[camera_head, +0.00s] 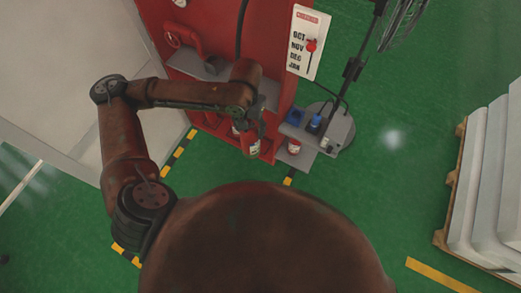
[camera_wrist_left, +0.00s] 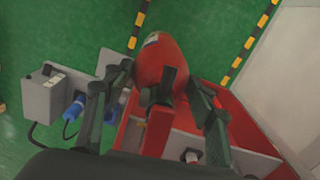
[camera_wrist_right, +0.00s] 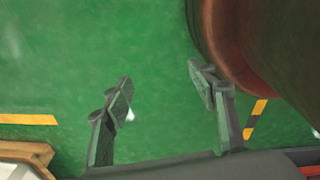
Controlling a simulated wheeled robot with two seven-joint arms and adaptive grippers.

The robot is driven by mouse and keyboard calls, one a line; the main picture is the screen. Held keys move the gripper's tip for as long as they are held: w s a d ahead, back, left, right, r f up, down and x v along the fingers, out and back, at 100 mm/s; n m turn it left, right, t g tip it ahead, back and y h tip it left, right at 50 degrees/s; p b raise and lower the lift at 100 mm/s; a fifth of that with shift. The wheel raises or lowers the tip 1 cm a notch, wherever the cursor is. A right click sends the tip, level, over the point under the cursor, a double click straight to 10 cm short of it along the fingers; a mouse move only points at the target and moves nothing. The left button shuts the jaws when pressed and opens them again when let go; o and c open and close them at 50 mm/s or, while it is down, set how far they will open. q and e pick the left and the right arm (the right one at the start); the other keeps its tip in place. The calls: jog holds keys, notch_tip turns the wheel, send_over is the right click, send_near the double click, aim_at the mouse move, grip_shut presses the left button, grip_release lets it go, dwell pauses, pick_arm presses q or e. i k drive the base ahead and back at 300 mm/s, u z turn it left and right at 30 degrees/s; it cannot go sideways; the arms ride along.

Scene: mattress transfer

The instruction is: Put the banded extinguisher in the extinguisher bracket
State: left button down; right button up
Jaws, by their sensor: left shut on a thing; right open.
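My left gripper (camera_head: 247,124) is at the lower front of the red cabinet in the head view. In the left wrist view its fingers (camera_wrist_left: 162,84) are shut on a red extinguisher (camera_wrist_left: 158,58), which has a pale label or band near its far end. In the head view this extinguisher (camera_head: 253,147) shows partly below the gripper, at a red open-topped holder (camera_head: 267,153) that looks like the bracket. I cannot tell whether the extinguisher is seated. My right gripper (camera_wrist_right: 165,92) is open and empty above green floor.
Another small red-and-white canister (camera_head: 294,146) stands right of the holder. A grey stand (camera_head: 335,132) with blue plugs is close by. A grey shelf (camera_head: 205,66) crosses the red cabinet (camera_head: 225,22). Mattresses (camera_head: 492,185) lie on a pallet at right. The middle floor is clear.

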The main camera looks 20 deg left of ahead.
aim_at(262, 145)
jog(key=k, duration=1.1)
jog(key=u, duration=0.75)
jog(key=i, duration=1.3)
jog(key=z, duration=0.9)
